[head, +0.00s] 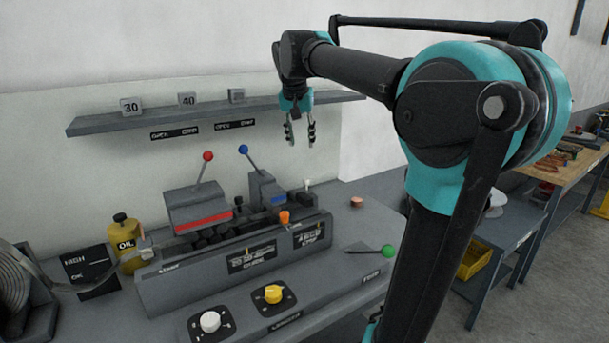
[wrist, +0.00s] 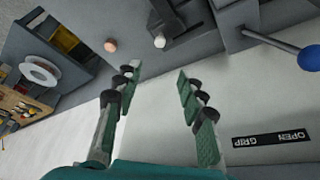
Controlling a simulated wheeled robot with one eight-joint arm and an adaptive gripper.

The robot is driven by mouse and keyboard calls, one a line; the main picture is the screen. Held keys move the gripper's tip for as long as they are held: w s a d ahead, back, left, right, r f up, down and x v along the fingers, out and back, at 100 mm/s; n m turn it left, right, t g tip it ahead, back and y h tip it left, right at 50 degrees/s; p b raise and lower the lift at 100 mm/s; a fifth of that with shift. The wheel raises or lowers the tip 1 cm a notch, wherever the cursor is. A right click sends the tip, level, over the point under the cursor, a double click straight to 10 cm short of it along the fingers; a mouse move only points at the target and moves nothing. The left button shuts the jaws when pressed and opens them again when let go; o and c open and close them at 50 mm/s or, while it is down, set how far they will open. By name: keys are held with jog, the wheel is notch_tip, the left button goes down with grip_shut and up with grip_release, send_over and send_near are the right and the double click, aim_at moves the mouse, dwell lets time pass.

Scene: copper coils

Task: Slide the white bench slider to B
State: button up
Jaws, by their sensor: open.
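A small white knob (head: 307,184) stands at the back right end of the grey bench machine; it looks like the white slider. A white knob also shows in the wrist view (wrist: 160,42), at the end of a dark slotted part, beyond my fingertips. My gripper (head: 300,140) is open and empty, pointing down above and behind the white knob, clearly apart from it. Both fingers show spread in the wrist view (wrist: 157,74). I cannot read any A or B mark near the slider.
A blue-ball lever (head: 243,150) and red-ball lever (head: 208,156) rise left of my gripper. An orange knob (head: 284,217) is in front. A shelf (head: 215,109) runs along the wall behind. A copper piece (head: 357,202) lies right on the bench. White and yellow dials are at the front.

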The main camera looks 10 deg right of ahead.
aim_at(306, 179)
jog(key=x, duration=1.6)
jog(key=shift+w+f, duration=0.2)
jog(key=shift+f, duration=0.1)
grip_shut()
jog(key=shift+a, duration=0.1)
